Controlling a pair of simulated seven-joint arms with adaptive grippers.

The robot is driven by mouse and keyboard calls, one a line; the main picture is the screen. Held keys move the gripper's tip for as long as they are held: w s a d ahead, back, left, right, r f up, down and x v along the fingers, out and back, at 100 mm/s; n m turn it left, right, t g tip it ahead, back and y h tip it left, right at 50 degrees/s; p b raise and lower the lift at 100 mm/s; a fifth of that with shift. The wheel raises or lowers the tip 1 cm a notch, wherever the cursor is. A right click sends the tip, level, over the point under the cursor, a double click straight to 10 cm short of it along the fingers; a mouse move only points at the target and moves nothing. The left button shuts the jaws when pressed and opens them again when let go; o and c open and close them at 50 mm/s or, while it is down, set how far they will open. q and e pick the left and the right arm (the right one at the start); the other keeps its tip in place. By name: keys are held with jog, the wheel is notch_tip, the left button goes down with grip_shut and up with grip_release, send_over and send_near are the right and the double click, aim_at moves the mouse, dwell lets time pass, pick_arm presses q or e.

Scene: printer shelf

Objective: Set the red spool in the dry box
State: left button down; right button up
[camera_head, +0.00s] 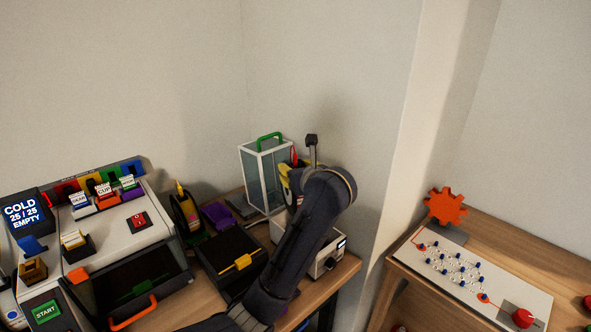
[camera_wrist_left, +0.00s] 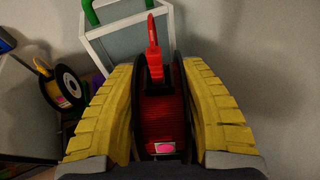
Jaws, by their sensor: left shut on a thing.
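My left gripper (camera_head: 292,172) is shut on the red spool (camera_wrist_left: 165,112), whose red windings and dark flanges sit between the yellow finger pads in the left wrist view. A red tip stands up from the spool. A clear, white-framed case with a green handle (camera_head: 268,137) stands just behind and left of the gripper. My right gripper is not in view.
A yellow spool (camera_head: 187,214) stands upright left of the clear case. A black box with a yellow latch (camera_head: 243,262) lies in front. The printer (camera_head: 128,232) fills the left. A second table (camera_head: 478,243) stands right, beyond a wall corner.

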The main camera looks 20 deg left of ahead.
pick_arm(q)
jog(key=shift+s+d+n+g+y, duration=0.1)
jog(key=shift+d+n+g+y, duration=0.35)
jog(key=shift+n+g+y, duration=0.2)
jog(key=shift+s+d+n+g+y, duration=0.3)
jog(key=shift+d+n+g+y, duration=0.2)
jog(key=shift+n, duration=0.15)
jog(key=shift+s+d+r+n+g+y, duration=0.15)
jog(key=shift+s+d+n+g+y, duration=0.2)
jog(key=shift+d+n+g, duration=0.2)
jog(key=shift+s+d+r+n+g+y, duration=0.15)
jog(key=shift+s+d+n+g+y, duration=0.05)
jog(key=shift+s+d+n+g, duration=0.3)
jog(key=shift+d, duration=0.1)
notch_tip(320, 180, down, 12)
jog(key=shift+r, duration=0.15)
jog(key=shift+f, duration=0.5)
dwell(0.4)
jog(key=c, duration=0.7)
grip_release()
